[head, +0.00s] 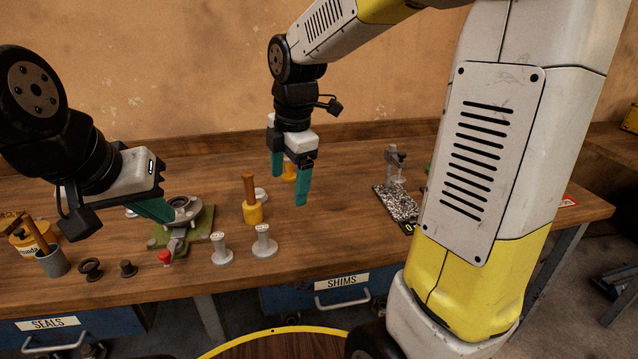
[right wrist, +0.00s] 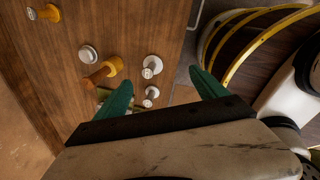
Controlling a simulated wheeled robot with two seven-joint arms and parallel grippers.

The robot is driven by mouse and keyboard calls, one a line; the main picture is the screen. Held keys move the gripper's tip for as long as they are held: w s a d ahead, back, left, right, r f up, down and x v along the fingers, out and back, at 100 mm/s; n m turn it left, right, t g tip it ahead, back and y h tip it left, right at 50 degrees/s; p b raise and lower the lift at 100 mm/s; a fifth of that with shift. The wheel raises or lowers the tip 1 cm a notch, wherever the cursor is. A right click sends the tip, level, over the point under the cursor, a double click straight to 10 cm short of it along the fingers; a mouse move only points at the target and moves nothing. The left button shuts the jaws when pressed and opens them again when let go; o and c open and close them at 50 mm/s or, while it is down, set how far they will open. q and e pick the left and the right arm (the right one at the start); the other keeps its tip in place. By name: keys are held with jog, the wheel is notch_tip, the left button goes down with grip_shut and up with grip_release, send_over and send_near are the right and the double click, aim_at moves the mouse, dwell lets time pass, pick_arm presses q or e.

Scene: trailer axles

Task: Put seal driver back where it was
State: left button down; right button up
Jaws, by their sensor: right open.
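What appears to be the seal driver (head: 252,212), a yellow cylinder with an upright brown handle, stands on the wooden bench in the head view. It also shows in the right wrist view (right wrist: 101,74). My right gripper (head: 289,188) is open and empty, above the bench and to the right of the driver's handle; its teal fingers also show in the right wrist view (right wrist: 160,82). My left gripper (head: 158,210) is at the left, its teal finger close to a grey metal fixture (head: 182,212) on a green mat (head: 199,228). Its jaw gap is hidden.
Two pale flanged posts (head: 221,249) (head: 264,243) stand at the bench front. Dark rings (head: 91,269), a red-topped piece (head: 166,258) and a grey cup (head: 52,262) are at left. A gauge stand (head: 394,165) is at right.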

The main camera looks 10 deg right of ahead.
jog(key=s+d+r+m+t, duration=0.2)
jog(key=s+m, duration=0.5)
jog(key=m, duration=0.4)
jog(key=s+d+r+m+t+y, duration=0.1)
jog(key=s+d+m, duration=0.4)
jog(key=m, duration=0.5)
jog(key=shift+s+d+r+m+t, duration=0.2)
jog(key=shift+s+r+m+t, duration=0.3)
jog(key=shift+s+r, duration=0.5)
